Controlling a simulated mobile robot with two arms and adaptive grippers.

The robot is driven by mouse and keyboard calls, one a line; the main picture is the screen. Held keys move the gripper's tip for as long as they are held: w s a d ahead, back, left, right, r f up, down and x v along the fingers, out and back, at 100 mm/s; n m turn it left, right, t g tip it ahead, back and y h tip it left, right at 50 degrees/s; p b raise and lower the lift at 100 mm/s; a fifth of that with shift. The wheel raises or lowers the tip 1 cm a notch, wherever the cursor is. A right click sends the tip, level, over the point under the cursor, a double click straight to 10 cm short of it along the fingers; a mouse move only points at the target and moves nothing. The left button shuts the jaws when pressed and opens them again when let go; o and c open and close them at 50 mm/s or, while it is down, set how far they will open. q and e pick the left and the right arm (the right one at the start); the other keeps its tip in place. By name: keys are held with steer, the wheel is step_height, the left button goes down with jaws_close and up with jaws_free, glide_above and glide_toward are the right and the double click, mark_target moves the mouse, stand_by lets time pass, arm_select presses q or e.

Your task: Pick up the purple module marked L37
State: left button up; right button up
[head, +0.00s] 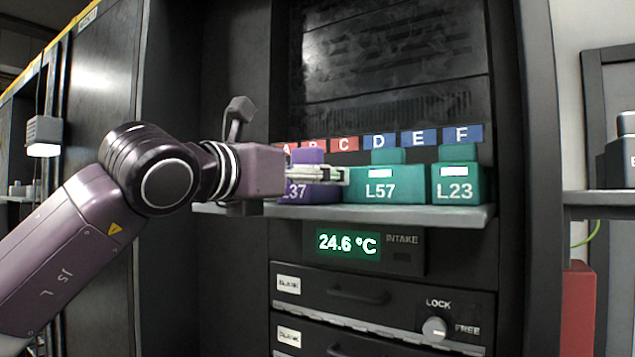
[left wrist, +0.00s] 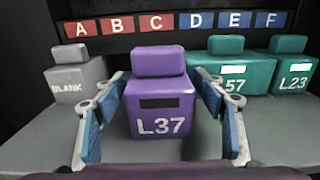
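The purple module marked L37 (left wrist: 160,98) stands upright on the shelf in the left wrist view, with a block-like top and a dark label strip. In the head view the purple module (head: 300,193) is partly hidden behind my left gripper (head: 335,175). In the left wrist view my left gripper (left wrist: 160,125) is open, with one blue-padded finger on each side of the module. A gap shows at the left finger; I cannot tell whether the right finger touches. My right gripper is not in view.
Teal modules L57 (head: 380,190) and L23 (head: 456,190) stand to the right on the shelf (head: 400,215). A grey BLANK module (left wrist: 78,85) stands to the left. Lettered tags A to F line the back. A temperature display (head: 348,244) and drawers sit below.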

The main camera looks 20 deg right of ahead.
arm_select(q)
steer(key=c, duration=1.3)
steer(key=shift+r, duration=0.2)
